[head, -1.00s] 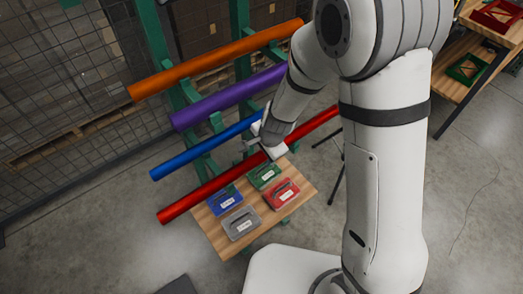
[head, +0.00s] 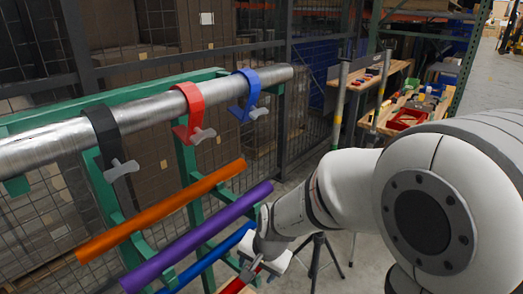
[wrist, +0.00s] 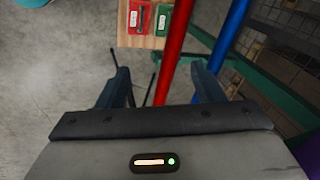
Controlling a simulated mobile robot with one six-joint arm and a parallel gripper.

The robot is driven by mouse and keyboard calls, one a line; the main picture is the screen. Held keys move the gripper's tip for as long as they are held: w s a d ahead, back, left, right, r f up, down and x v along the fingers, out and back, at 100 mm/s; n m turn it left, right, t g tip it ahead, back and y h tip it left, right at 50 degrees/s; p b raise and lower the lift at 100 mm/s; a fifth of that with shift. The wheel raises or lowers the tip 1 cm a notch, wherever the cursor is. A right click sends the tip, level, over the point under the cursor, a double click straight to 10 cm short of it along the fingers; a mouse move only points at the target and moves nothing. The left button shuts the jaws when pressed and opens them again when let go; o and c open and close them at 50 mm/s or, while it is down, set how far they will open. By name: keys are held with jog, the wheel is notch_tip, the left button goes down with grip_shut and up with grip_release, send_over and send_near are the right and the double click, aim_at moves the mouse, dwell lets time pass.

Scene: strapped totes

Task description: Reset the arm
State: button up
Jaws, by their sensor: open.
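A red tote (wrist: 138,16) and a green tote (wrist: 163,20) sit on a wooden board (wrist: 148,42) at the top of the wrist view.
The green rack (head: 185,165) carries orange (head: 160,212), purple (head: 200,235) and blue (head: 207,262) bars. Above them, a metal pipe (head: 145,112) holds black (head: 104,135), red (head: 187,105) and blue (head: 246,92) straps. A tripod (head: 317,260) and workbenches (head: 385,80) stand at right.

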jog(key=s+d+r+n+h, duration=0.1)
jog(key=s+d+r+n, duration=0.1)
jog(key=s+d+r, duration=0.3)
jog(key=s+d+r+n+h, duration=0.1)
jog(key=s+d+r+n, duration=0.2)
jog(key=s+d+r, duration=0.3)
jog(key=d, duration=0.5)
jog(key=shift+d+r+p, duration=0.15)
jog(key=shift+p, duration=0.15)
jog(key=shift+c, duration=0.3)
dwell(1.1)
